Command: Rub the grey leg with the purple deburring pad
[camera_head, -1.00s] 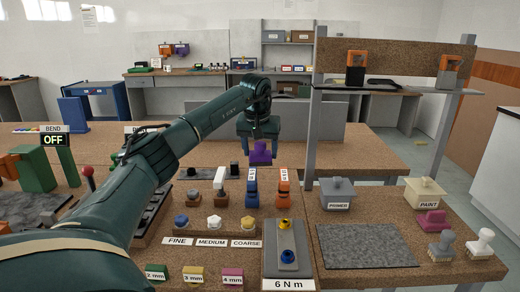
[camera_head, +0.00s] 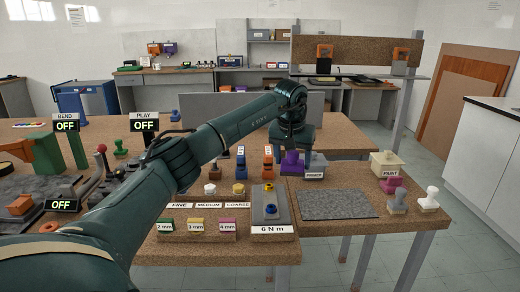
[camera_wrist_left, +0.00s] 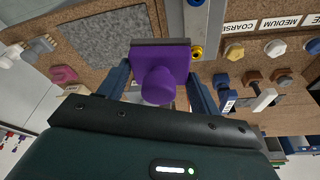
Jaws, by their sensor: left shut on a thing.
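The purple deburring pad (camera_head: 292,164) is a flat block with a round knob. My left gripper (camera_head: 293,148) is shut on it and holds it over the bench, just left of the grey primer pot (camera_head: 316,166). In the left wrist view the pad (camera_wrist_left: 160,62) sits between the two blue-grey fingers (camera_wrist_left: 160,92), its knob facing the camera. I cannot make out a chair; grey uprights such as the right post (camera_head: 408,112) and grey bench legs (camera_head: 413,262) show, and I cannot tell which is the grey leg. My right gripper is not in view.
A grey mat (camera_head: 338,204) lies clear on the right bench. Beside it stand a paint pot (camera_head: 385,163), a magenta block (camera_head: 391,184) and two brushes (camera_head: 428,199). A torque stand (camera_head: 270,208) and several coloured knobs fill the bench's middle.

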